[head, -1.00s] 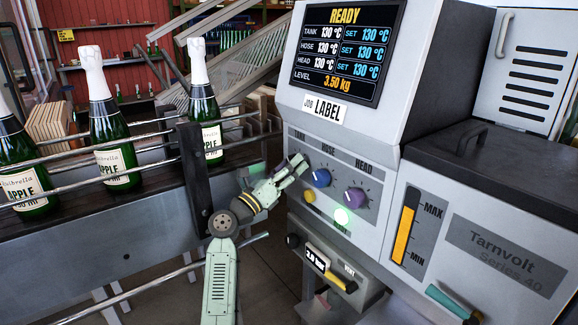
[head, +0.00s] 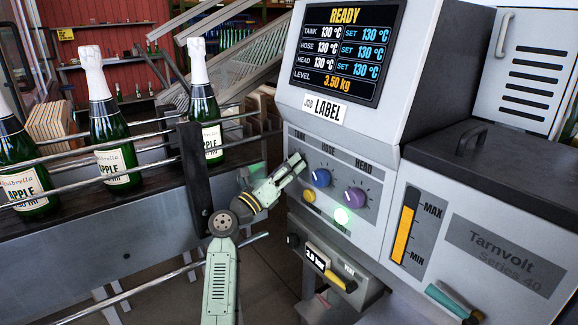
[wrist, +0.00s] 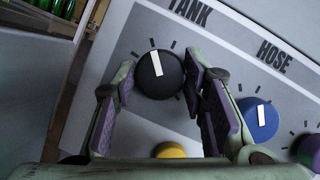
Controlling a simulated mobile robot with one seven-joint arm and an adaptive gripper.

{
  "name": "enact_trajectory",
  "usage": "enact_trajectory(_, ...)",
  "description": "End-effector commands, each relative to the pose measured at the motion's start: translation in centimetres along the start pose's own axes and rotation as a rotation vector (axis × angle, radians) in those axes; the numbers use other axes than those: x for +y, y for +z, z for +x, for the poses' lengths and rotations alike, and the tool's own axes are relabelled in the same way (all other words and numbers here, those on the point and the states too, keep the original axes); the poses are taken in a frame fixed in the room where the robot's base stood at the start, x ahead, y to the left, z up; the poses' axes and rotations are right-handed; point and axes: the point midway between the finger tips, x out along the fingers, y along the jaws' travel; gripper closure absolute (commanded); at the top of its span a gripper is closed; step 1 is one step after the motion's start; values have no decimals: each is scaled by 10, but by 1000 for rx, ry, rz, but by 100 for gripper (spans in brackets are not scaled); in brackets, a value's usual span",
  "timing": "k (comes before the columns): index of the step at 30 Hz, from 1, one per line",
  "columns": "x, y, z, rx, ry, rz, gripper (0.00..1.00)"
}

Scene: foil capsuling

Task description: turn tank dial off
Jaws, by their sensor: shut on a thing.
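The tank dial (wrist: 158,74) is a round black knob with a white pointer mark, below the TANK label (wrist: 188,15) in the wrist view. The mark points up and slightly left there. My gripper (wrist: 165,78) has one finger on each side of the knob and is shut on it. In the head view my gripper (head: 297,164) reaches the panel's left end and hides the tank dial. The machine's screen (head: 348,48) reads READY, with TANK at 130 °C.
The blue hose dial (head: 320,178) is close right of my gripper, with the purple head dial (head: 355,197) beyond. A yellow button (head: 309,195) and a lit green one (head: 342,216) sit below. Bottles (head: 112,150) stand on the conveyor at left.

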Motion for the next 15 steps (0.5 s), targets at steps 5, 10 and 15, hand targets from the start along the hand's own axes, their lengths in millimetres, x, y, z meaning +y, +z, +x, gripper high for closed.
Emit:
enact_trajectory(5, -3, 4, 2, 2, 21, -49, 89)
enact_trajectory(10, -4, 6, 2, 1, 63, -148, 89)
enact_trajectory(15, -5, 6, 2, 0, 120, -285, 89)
